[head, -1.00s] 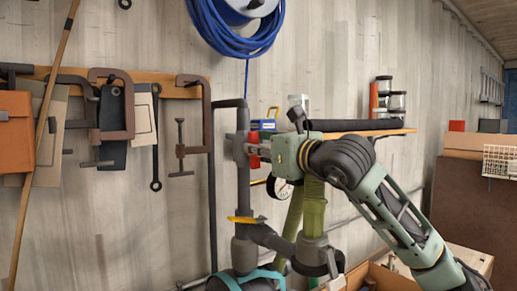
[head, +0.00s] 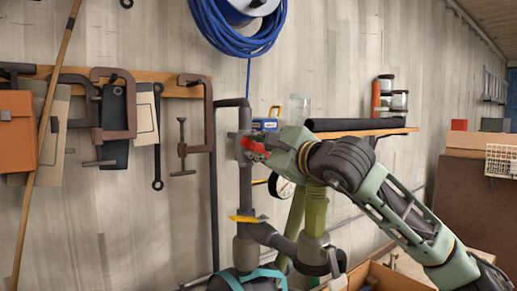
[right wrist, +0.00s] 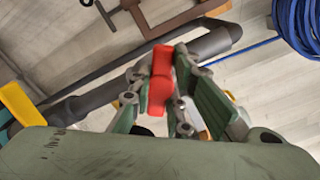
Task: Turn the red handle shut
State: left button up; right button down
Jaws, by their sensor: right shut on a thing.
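The red handle (head: 254,147) sits on the grey vertical pipe (head: 245,185) at the middle of the head view, and it slants down to the right there. My right gripper (head: 262,151) reaches it from the right and is shut on it. In the right wrist view the red handle (right wrist: 161,82) stands between the two green fingers of the gripper (right wrist: 163,88), with the grey pipe and valve body behind. The fingers hide part of the handle. My left gripper is not in view.
A yellow handle (head: 247,219) is lower on the same piping. A gauge (head: 282,188) is just below my right gripper. A shelf (head: 370,133) with jars is behind my arm. Clamps (head: 113,103) hang at the left and a blue hose coil (head: 238,30) hangs above.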

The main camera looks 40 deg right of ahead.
jog(key=n, duration=0.6)
jog(key=shift+a+f+n, duration=0.1)
jog(key=shift+f+n, duration=0.2)
dwell(0.5)
jog(key=c, duration=1.6)
grip_release()
jog(key=shift+c, duration=0.2)
jog(key=shift+s, duration=0.15)
jog(key=shift+s+r, duration=0.15)
jog(key=shift+s, duration=0.35)
jog(key=s+a, duration=0.1)
jog(key=s, duration=0.9)
jog(key=shift+s+a, duration=0.2)
jog(key=shift+s, duration=0.15)
